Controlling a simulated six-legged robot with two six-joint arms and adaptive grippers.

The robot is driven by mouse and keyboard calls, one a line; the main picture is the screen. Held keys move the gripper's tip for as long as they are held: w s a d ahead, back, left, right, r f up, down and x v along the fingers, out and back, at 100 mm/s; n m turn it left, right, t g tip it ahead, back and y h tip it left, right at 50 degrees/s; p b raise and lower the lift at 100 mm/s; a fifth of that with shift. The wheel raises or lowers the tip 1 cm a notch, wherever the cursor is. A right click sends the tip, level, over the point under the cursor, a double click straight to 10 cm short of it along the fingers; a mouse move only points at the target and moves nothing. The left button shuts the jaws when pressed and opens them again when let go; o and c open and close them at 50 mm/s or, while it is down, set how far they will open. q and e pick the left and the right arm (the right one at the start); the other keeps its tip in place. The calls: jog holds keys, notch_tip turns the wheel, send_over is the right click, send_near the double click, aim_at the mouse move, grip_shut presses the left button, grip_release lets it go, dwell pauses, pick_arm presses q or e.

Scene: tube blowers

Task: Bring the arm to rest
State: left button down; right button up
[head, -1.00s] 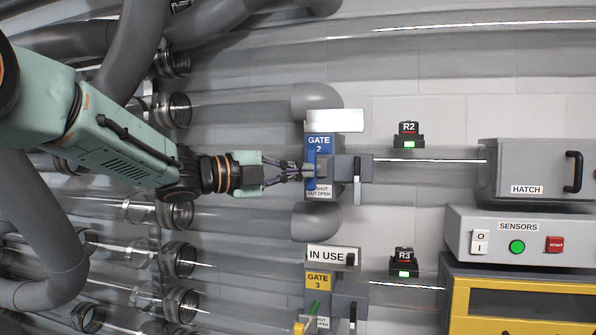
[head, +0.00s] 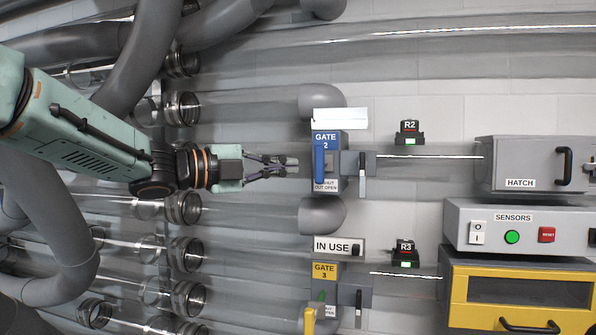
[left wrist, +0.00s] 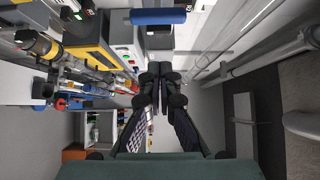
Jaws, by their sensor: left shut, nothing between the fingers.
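My left arm (head: 85,140) comes in from the left in the head view, green with a dark wrist. Its gripper (head: 292,166) is shut and empty, a little left of the blue Gate 2 lever (head: 319,162) and apart from it. In the left wrist view the shut fingers (left wrist: 159,70) point away from the camera. A blue bar (left wrist: 158,16) shows beyond the fingertips there. My right gripper is not in view.
The Gate 2 box (head: 328,140) and the Gate 3 box (head: 326,272) stand on the clear tubes. An IN USE sign (head: 337,246) sits above Gate 3. The hatch (head: 520,165), sensor panel (head: 525,240) and yellow cabinet (head: 460,300) are at right. Tube collars (head: 183,108) line the left.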

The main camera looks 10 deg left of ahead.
pick_arm(q)
jog(key=s+a+n+t, duration=0.2)
jog(key=s+a+n, duration=0.15)
jog(key=n, duration=0.25)
notch_tip(320, 180, down, 26)
jog(key=w+n+y+b, duration=0.3)
jog(key=n+y+b, duration=0.25)
jog(key=n, duration=0.75)
jog(key=s+f+n+g+y+b, duration=0.2)
jog(key=s+f+n, duration=0.15)
jog(key=f, duration=0.65)
jog(key=s+f+n+g+y+b, duration=0.15)
jog(key=s+f, duration=0.25)
jog(key=f, duration=0.6)
jog(key=s+a+f+n+g+y+b, duration=0.1)
jog(key=s+f+n+g+b, duration=0.1)
jog(key=s+f, duration=0.55)
jog(key=s+f+n+g+y+b, duration=0.15)
jog(key=s+f, duration=0.25)
jog(key=f, duration=0.7)
jog(key=s+f+g+y+b, duration=0.1)
jog(key=s+f+g+b, duration=0.2)
jog(key=s+f, duration=0.6)
jog(key=s+a+f+g+b, duration=0.1)
jog(key=s+f+g+b, duration=0.3)
jog(key=s+f, duration=0.6)
jog(key=s, duration=0.6)
jog(key=shift+f+y, duration=0.25)
jog(key=shift+y, duration=0.1)
